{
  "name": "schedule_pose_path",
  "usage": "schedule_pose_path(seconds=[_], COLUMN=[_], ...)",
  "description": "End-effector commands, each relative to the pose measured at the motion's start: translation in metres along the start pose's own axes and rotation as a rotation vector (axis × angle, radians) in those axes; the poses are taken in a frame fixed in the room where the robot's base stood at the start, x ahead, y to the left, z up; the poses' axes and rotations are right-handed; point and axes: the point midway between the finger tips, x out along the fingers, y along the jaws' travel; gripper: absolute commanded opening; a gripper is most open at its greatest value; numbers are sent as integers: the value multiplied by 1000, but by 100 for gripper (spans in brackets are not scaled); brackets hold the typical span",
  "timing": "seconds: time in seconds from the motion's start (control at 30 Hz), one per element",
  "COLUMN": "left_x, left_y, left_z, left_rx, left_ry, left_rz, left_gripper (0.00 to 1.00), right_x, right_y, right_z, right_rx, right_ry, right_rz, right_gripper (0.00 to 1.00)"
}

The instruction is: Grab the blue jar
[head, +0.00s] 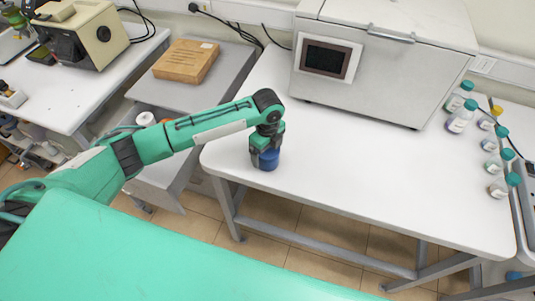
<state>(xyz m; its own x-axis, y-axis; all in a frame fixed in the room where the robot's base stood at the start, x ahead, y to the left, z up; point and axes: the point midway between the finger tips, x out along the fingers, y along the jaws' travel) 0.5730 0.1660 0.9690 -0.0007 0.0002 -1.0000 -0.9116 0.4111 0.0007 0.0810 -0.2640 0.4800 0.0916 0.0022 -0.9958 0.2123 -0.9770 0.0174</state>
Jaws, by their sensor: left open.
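The blue jar (267,162) stands on the white table (360,170) near its left front corner. My left gripper (265,150) comes in from the left and points down over the jar. Its fingers are open at the upper part of the jar. The gripper hides the top of the jar, and I cannot tell whether the fingers touch it. My right gripper does not show.
A large white machine (375,75) with a dark display stands at the back of the table. Several teal-capped bottles (459,121) stand at the right end. A wooden block (186,61) lies on the grey cabinet to the left. The table's middle is clear.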

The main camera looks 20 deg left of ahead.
Motion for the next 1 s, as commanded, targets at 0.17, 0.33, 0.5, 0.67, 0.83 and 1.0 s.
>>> schedule_pose_path(seconds=[0.17, 0.33, 0.5, 0.67, 0.83, 1.0], left_x=[9, 9, 8, 8, 8, 2], left_y=[0, 0, 0, 0, 0, -1], left_z=[0, 0, 0, 0, 0, 0], left_rx=[1, 1, 1, 0, 0, 0], left_ry=[-1, -1, -1, -1, -1, 0], left_rz=[-1, -1, -1, -1, -2, -3], left_gripper=[89, 85, 52, 47, 47, 47], right_x=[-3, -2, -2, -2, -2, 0], right_y=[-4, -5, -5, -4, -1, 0], right_z=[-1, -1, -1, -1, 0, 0], right_rx=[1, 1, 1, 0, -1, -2], right_ry=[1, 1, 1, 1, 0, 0], right_rz=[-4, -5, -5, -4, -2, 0], right_gripper=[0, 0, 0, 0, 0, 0])
